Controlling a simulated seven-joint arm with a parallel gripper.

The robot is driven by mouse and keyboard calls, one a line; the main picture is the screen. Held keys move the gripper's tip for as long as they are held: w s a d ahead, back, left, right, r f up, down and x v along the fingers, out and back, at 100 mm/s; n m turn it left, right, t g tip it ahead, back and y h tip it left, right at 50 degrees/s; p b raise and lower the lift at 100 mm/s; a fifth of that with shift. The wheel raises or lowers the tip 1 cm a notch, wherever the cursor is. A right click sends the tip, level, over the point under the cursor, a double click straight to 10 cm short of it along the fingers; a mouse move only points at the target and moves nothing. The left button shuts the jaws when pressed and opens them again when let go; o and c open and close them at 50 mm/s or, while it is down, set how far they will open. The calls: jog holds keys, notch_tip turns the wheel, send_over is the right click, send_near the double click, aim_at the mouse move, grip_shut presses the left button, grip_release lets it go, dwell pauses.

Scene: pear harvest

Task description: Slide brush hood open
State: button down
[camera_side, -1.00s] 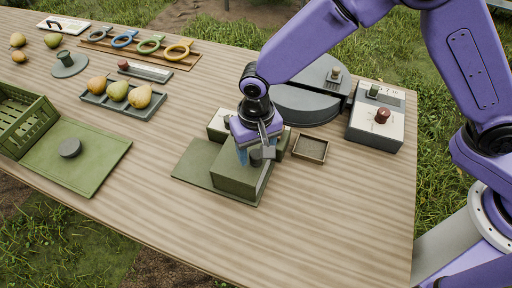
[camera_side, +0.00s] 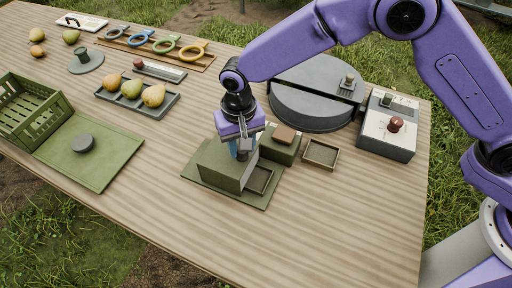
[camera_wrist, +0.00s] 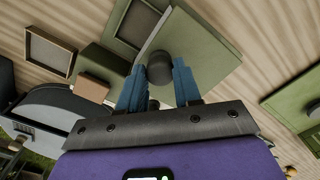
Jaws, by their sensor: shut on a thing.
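The green box-shaped brush hood (camera_side: 226,166) sits on a flat green base (camera_side: 262,200) near the middle of the table. A dark recess (camera_side: 258,180) shows uncovered at its right side. In the wrist view the hood (camera_wrist: 208,48) carries a dark round knob (camera_wrist: 160,69), and the recess (camera_wrist: 137,24) lies beside it. My gripper (camera_side: 242,150) is above the hood, with its blue fingers on either side of the knob. It is shut on the knob, as the wrist view (camera_wrist: 158,84) also shows. The fingers partly hide the knob in the side view.
A green block with a brown top (camera_side: 284,134) stands just behind the base, with a small open tray (camera_side: 321,154) to its right. A grey round machine (camera_side: 312,106) and a control box (camera_side: 388,128) stand behind. The front right of the table is clear.

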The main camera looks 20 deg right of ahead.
aim_at(224, 150)
jog(key=shift+w+a, duration=1.75)
jog(key=c, duration=0.8)
grip_release()
notch_tip(224, 150, up, 18)
jog(key=shift+f, duration=0.25)
